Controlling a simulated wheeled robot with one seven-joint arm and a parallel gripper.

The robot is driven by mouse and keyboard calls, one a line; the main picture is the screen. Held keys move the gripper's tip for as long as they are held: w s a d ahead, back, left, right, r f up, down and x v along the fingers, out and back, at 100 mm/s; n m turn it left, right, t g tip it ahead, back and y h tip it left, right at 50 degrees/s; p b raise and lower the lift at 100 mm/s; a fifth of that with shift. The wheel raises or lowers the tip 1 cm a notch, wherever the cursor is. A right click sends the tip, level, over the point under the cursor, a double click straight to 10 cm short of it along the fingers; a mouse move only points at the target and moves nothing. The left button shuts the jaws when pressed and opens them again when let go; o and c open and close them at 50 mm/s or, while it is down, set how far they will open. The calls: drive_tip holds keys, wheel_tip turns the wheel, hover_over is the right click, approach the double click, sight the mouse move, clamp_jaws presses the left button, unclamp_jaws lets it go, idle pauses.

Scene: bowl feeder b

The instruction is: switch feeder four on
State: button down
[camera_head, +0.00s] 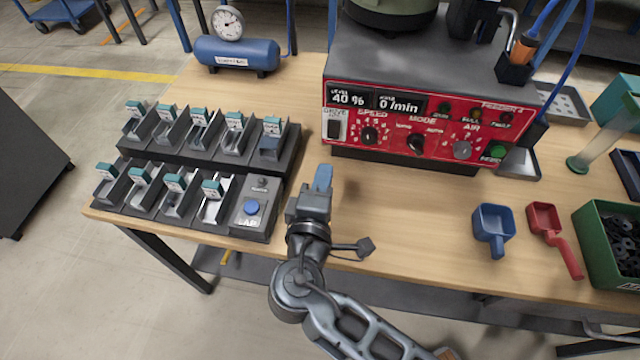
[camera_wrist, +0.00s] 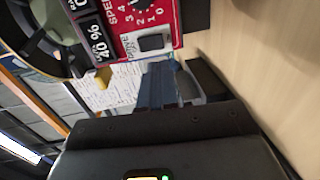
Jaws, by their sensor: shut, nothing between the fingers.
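The feeder's red control panel (camera_head: 425,121) faces me on a dark grey box (camera_head: 400,60). Its displays read 40 % and 0 /min. A label at the panel's upper right seems to read "FEEDER 4". A rocker switch (camera_head: 334,124) sits at the panel's left end under a white label; it also shows in the wrist view (camera_wrist: 152,42). I cannot tell which way it is tipped. My gripper (camera_head: 322,178) is shut and empty, in front of and below the switch, apart from it in the head view. The blue fingers (camera_wrist: 160,85) point towards the panel's switch end in the wrist view.
Two rows of small bins (camera_head: 200,130) stand left, with a blue-buttoned box (camera_head: 252,208) near my gripper. A blue scoop (camera_head: 493,228), a red scoop (camera_head: 548,232) and a green crate (camera_head: 590,232) lie right. Bare table (camera_head: 390,215) lies before the panel.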

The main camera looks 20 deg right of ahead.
sight(333, 138)
drive_tip(key=p+x, duration=0.1)
drive_tip(key=x, duration=0.6)
drive_tip(key=shift+w+d+r, duration=0.1)
drive_tip(key=shift+w, duration=0.05)
drive_tip(key=shift+w+d+f, duration=0.2)
drive_tip(key=shift+w+d, duration=0.2)
drive_tip(key=shift+w, duration=0.1)
drive_tip(key=shift+w+d, duration=0.1)
drive_tip(key=shift+w, duration=0.05)
